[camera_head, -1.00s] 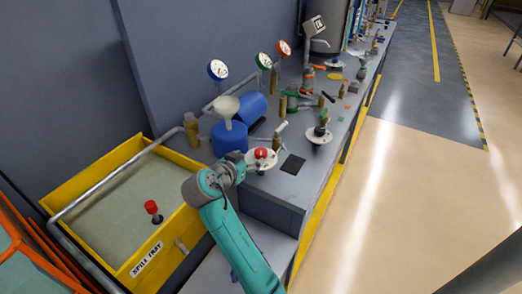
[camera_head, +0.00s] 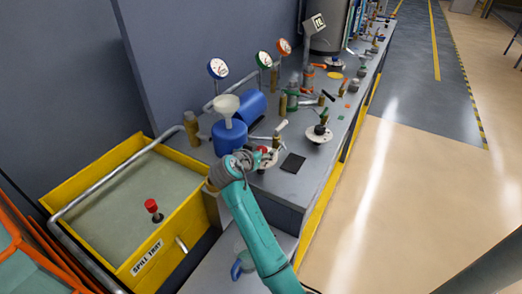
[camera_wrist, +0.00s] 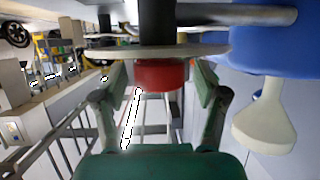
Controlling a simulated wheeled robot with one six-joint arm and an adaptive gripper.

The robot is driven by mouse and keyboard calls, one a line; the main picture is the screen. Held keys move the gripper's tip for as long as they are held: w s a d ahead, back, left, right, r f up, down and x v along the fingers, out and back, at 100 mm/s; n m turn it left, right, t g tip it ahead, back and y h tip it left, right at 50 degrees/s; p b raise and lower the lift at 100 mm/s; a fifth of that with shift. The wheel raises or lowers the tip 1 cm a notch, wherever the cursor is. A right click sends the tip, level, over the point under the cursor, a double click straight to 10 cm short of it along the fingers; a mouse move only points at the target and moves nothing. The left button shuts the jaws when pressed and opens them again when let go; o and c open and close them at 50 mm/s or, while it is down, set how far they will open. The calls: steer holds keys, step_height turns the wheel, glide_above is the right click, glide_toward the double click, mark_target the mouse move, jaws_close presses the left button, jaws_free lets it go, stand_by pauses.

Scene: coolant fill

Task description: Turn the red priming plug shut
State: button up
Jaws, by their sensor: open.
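The red priming plug (camera_wrist: 160,74) sits under a pale round disc (camera_wrist: 155,51) in the wrist view, which looks upside down. My gripper (camera_wrist: 160,82) is open, with one finger on each side of the plug. A small gap seems to show at each side, and I cannot tell whether either finger touches. In the head view a bit of the red plug (camera_head: 262,149) shows at the bench's near end, mostly hidden by my gripper (camera_head: 250,157).
A blue container (camera_head: 229,138) with a pale funnel (camera_head: 226,105) stands close behind my gripper. A yellow spill tray (camera_head: 187,212) with another red knob (camera_head: 151,205) is at the left. A brass-bodied valve with a pale handle (camera_head: 281,127) is close at the right.

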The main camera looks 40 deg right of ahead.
steer(key=c, duration=1.2)
steer(key=shift+o, duration=0.2)
steer(key=shift+n+t, duration=0.3)
steer(key=shift+s+n+t+y, duration=0.1)
steer(key=shift+n+t+y, duration=0.6)
steer(key=shift+n+t, duration=0.15)
steer(key=n+t+y, duration=0.2)
steer(key=n+t, duration=0.1)
steer(key=shift+d+n+y, duration=0.1)
steer(key=shift+n+y, duration=0.15)
steer(key=shift+y, duration=0.15)
steer(key=n+t+y, duration=0.1)
steer(key=n+y, duration=0.2)
steer(key=n+t+y, duration=0.1)
steer(key=n+y, duration=0.2)
steer(key=y, duration=0.1)
steer(key=shift+d+n+t, duration=0.1)
steer(key=shift+n+t, duration=0.2)
steer(key=shift+t, duration=0.05)
steer(key=n+g+y, duration=0.1)
steer(key=n+y, duration=0.2)
steer(key=y, duration=0.1)
steer(key=n+y, duration=0.3)
steer(key=shift+n+g+y, duration=0.3)
steer(key=shift+g+y, duration=0.1)
steer(key=n+g+y, duration=0.3)
steer(key=n+y, duration=0.1)
steer(key=shift+n+g, duration=0.4)
steer(key=shift+a+f, duration=0.1)
steer(key=shift+a, duration=0.1)
